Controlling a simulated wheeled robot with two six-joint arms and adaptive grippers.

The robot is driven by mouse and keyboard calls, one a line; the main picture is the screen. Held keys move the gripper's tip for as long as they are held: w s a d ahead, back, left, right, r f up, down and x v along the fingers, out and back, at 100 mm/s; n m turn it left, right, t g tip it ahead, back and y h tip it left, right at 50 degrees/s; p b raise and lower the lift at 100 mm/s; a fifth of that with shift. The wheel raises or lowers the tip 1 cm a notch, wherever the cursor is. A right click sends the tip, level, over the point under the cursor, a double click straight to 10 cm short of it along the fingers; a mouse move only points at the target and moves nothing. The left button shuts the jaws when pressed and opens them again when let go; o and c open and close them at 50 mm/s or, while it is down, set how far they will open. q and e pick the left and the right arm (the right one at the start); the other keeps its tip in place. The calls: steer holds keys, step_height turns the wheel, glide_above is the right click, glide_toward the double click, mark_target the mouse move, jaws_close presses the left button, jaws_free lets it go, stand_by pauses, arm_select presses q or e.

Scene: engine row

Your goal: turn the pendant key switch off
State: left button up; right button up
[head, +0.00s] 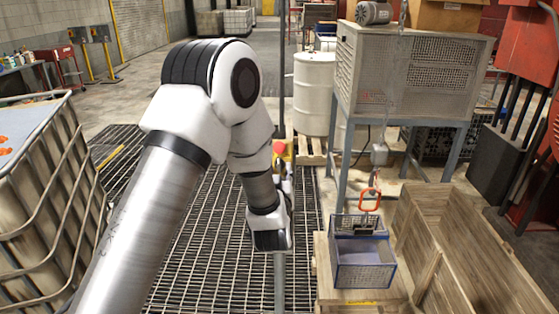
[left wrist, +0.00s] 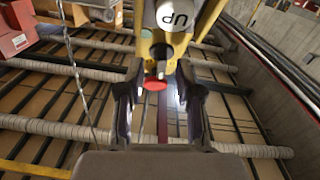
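The yellow pendant (head: 287,158) with a red button (head: 279,147) on top shows just behind my left wrist in the head view. In the left wrist view the yellow pendant body (left wrist: 147,43) hangs close in front, with a white round label reading UP (left wrist: 174,16). A small grey metal part and a red round part (left wrist: 155,84) show below it; I cannot tell for sure which is the key switch. My left gripper (left wrist: 157,82) is open, its dark fingers on either side of these small parts. Contact is unclear. My right gripper is out of view.
A caged tank (head: 62,180) stands at the left on floor grating. A blue wire basket (head: 362,262) with an orange loop (head: 370,200) above it and a wooden crate (head: 440,245) are at the right. A white drum (head: 313,95) and a mesh cabinet (head: 410,75) stand behind.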

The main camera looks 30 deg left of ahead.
arm_select(q)
steer(key=shift+w+a+r, duration=0.1)
steer(key=shift+w+a, duration=0.45)
steer(key=shift+s+d, duration=0.1)
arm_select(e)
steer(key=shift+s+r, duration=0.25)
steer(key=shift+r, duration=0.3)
arm_select(q)
jaws_close()
steer(key=n+b, duration=0.1)
steer(key=n+g+y+b, duration=0.1)
steer(key=n+b, duration=0.2)
steer(key=shift+w+d+f+n+g+y+b, duration=0.2)
steer(key=shift+f+n+g+y+b, duration=0.05)
steer(key=shift+n+g+y+b, duration=0.05)
steer(key=shift+r+n, duration=0.1)
steer(key=shift+n, duration=0.4)
steer(key=shift+r+g+y, duration=0.15)
steer(key=shift+g+y, duration=0.15)
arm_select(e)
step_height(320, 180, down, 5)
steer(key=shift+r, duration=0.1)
arm_select(q)
jaws_free()
steer(key=shift+a, duration=0.1)
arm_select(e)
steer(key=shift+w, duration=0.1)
